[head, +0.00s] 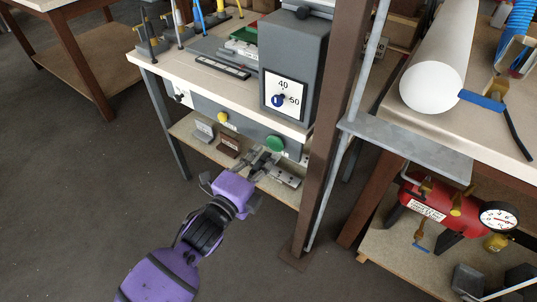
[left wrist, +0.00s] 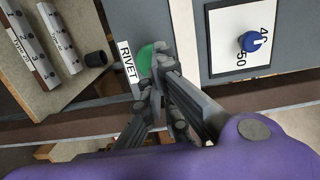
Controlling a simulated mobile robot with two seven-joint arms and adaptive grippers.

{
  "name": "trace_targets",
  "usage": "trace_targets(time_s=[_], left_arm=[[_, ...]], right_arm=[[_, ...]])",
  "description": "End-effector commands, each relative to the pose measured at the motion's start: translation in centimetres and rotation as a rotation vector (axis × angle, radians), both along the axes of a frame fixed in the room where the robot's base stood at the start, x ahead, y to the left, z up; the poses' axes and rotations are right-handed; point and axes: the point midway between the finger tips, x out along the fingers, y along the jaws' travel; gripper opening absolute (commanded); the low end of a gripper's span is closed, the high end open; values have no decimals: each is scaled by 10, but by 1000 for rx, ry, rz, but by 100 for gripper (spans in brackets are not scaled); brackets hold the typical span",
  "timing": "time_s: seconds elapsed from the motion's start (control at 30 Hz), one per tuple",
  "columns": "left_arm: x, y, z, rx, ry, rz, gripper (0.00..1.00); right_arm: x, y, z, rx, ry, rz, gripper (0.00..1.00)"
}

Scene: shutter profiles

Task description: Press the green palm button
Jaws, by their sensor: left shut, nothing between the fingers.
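The green palm button (head: 275,144) sits on the grey front panel of the bench machine, below the dial. In the left wrist view the green button (left wrist: 146,58) shows beside a white label reading RIVET, partly hidden behind my fingertips. My left gripper (head: 266,156) is shut and empty, with its tips just below and in front of the button in the head view. In the left wrist view my left gripper (left wrist: 158,62) overlaps the button's edge. I cannot tell whether it touches. My right gripper is not in view.
A yellow button (head: 222,117) is on the same panel to the left. The dial plate (head: 283,96) with a blue knob is above. A brown post (head: 332,130) stands close on the right. Small blocks lie on the lower shelf (head: 185,128). Open floor lies to the left.

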Motion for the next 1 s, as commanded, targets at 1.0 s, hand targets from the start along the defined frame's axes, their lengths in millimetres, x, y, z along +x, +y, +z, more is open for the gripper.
trace_targets(time_s=[1.0], left_arm=[[-85,51,-1,1,4,0,0]], right_arm=[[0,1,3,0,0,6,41]])
